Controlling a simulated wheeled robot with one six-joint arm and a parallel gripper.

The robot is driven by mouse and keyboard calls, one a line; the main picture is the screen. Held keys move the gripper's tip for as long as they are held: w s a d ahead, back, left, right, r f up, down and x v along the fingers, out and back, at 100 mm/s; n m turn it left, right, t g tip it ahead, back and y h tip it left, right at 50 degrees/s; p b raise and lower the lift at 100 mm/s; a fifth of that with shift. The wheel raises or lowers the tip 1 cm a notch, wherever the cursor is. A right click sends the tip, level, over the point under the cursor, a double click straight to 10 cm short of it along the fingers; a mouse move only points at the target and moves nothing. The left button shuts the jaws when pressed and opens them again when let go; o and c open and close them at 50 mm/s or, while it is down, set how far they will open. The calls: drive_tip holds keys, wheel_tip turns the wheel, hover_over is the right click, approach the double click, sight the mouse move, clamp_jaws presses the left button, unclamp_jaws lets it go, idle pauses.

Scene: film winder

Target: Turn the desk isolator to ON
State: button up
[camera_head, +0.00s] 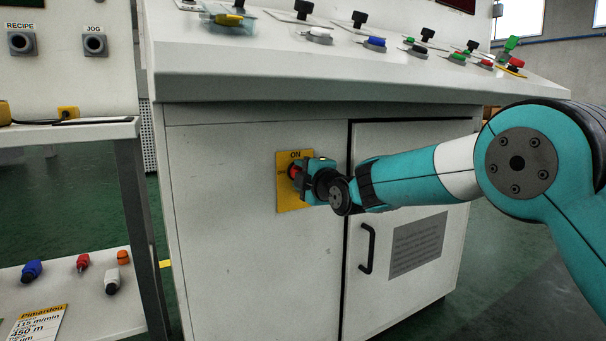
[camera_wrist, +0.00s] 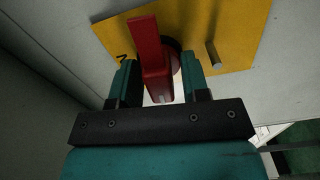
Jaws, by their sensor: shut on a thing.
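The desk isolator is a yellow plate (camera_head: 287,200) with a red handle (camera_head: 293,172) on the front of the white desk cabinet. The word ON stands at the plate's top. In the wrist view the red handle (camera_wrist: 151,58) lies between the two teal fingers of my gripper (camera_wrist: 160,85). My gripper (camera_head: 304,176) is shut on the red handle, though the wrist view shows a narrow gap at the fingers. A small metal peg (camera_wrist: 213,54) stands out from the yellow plate to the handle's right. My gripper hides part of the plate in the head view, so the handle's exact angle is hard to tell.
A cabinet door (camera_head: 408,150) with a black pull handle (camera_head: 367,249) is right of the isolator, below my arm. The sloping desk top (camera_head: 330,70) overhangs above. A side table (camera_head: 70,131) and a lower shelf (camera_head: 70,290) with several small coloured items are at the left.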

drive_tip(key=m+p, duration=0.1)
drive_tip(key=m, duration=0.3)
drive_tip(key=m+p, duration=0.1)
drive_tip(key=m, duration=0.3)
drive_tip(key=shift+m+p, duration=0.4)
drive_tip(key=m+p, duration=0.1)
drive_tip(key=m, duration=0.3)
drive_tip(key=shift+f+m+p, duration=0.1)
drive_tip(key=shift+m+p, duration=0.65)
drive_tip(key=shift+m, duration=1.15)
drive_tip(key=o, duration=0.6)
drive_tip(key=shift+c, duration=0.2)
drive_tip(key=shift+s+d, duration=0.1)
